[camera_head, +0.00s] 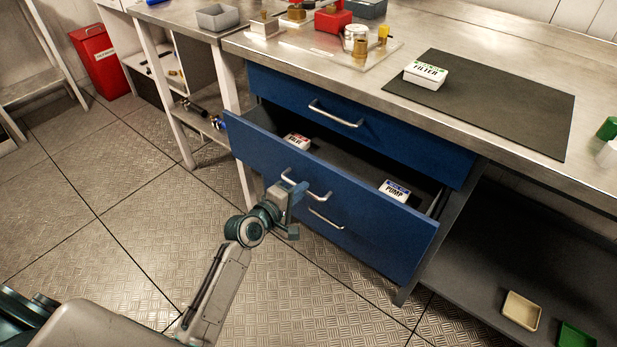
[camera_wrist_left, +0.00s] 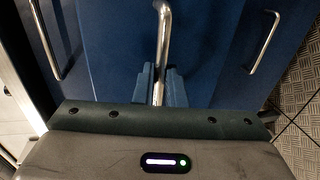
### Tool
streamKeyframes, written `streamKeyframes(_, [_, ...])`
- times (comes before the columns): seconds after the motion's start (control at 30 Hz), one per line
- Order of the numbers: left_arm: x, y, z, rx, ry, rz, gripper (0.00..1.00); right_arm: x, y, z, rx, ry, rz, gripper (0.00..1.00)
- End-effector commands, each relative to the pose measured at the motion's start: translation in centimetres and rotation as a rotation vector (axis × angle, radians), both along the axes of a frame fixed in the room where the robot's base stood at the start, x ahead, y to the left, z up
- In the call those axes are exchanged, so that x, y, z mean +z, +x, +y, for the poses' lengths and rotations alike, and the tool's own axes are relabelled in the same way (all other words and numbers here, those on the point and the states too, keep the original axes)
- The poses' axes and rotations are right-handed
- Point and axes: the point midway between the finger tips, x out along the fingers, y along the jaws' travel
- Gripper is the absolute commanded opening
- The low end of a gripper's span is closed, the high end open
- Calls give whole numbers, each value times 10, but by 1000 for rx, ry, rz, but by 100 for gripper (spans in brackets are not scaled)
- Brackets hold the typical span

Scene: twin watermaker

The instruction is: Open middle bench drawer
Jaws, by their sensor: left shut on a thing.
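The blue middle bench drawer (camera_head: 345,190) stands pulled out from the bench, with its inside showing. A white box with a red label (camera_head: 297,141) and a white box marked PUMP (camera_head: 394,191) lie in it. My left gripper (camera_head: 287,190) is at the left part of the drawer's silver handle (camera_head: 318,195). In the left wrist view its fingers (camera_wrist_left: 160,85) are shut on the upright-looking handle bar (camera_wrist_left: 163,40). My right gripper is not in view.
The top drawer (camera_head: 350,115) is shut above, and a lower handle (camera_head: 325,219) shows below. A dark mat (camera_head: 490,110) with a FILTER box (camera_head: 426,74) lies on the benchtop. A lower shelf (camera_head: 500,270) holds small trays at the right. Floor in front is clear.

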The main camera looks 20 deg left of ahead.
Motion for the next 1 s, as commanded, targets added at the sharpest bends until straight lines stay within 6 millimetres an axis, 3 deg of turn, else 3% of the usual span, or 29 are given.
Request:
streamKeyframes(0.03, [2, -15, 5, -1, 4, 8, 0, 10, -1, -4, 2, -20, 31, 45])
streamKeyframes(0.2, [0, -57, 20, -2, 5, 8, 0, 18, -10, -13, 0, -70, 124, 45])
streamKeyframes(0.5, [-1, -112, 40, -2, 3, 5, 0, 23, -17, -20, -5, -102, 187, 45])
streamKeyframes(0.73, [-1, -133, 48, -1, 1, 4, 0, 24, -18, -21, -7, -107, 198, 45])
streamKeyframes(1.0, [-1, -137, 50, -1, 0, 2, 0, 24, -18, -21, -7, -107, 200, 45])
